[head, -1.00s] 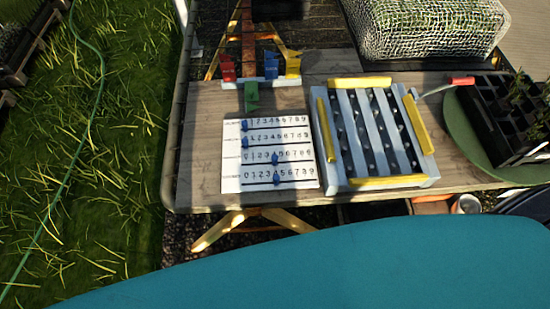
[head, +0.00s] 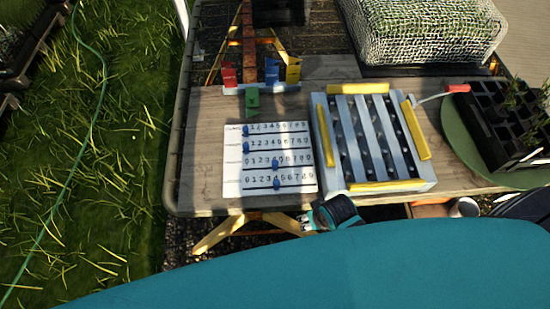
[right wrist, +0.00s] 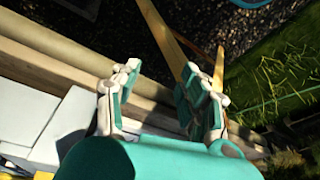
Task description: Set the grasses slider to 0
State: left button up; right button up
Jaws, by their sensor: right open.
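The white slider board (head: 232,180) lies on the wooden table, with several numbered rows and a blue slider knob in each. The top knob (head: 245,130) and the second knob (head: 247,147) sit at the left end, near 0. The third knob (head: 275,164) and bottom knob (head: 277,184) sit near 4. The row labels are too small to read, so I cannot tell which is grasses. My right gripper (head: 310,220) is at the table's front edge, right of and below the board. It is open and empty in the right wrist view (right wrist: 162,98). My left gripper is not in view.
A grey slatted tray with yellow bars (head: 352,150) stands just right of the board. Black seedling trays (head: 500,120) are at right.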

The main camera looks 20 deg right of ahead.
jog(key=w+a+r+m, duration=0.1)
jog(key=w+a+r, duration=0.1)
jog(key=w, duration=0.1)
jog(key=w+a+r+m+y, duration=0.1)
jog(key=w+a+r, duration=0.1)
jog(key=w+r, duration=0.1)
jog(key=w+a+r+m, duration=0.1)
jog(key=w+a+r, duration=0.1)
jog(key=w+a, duration=0.1)
jog(key=shift+w+a+r+y, duration=0.15)
jog(key=shift+r+y, duration=0.1)
jog(key=shift+y, duration=0.15)
jog(key=w+a+r+m, duration=0.2)
jog(key=w+r, duration=0.2)
notch_tip(320, 180, up, 11)
jog(key=m+g+h, duration=0.3)
jog(key=m, duration=0.5)
send_over(275, 162)
jog(key=shift+n, duration=0.3)
notch_tip(275, 162, down, 17)
jog(key=shift+r+p, duration=0.15)
jog(key=shift+p, duration=0.8)
jog(key=shift+c, duration=0.4)
grip_shut()
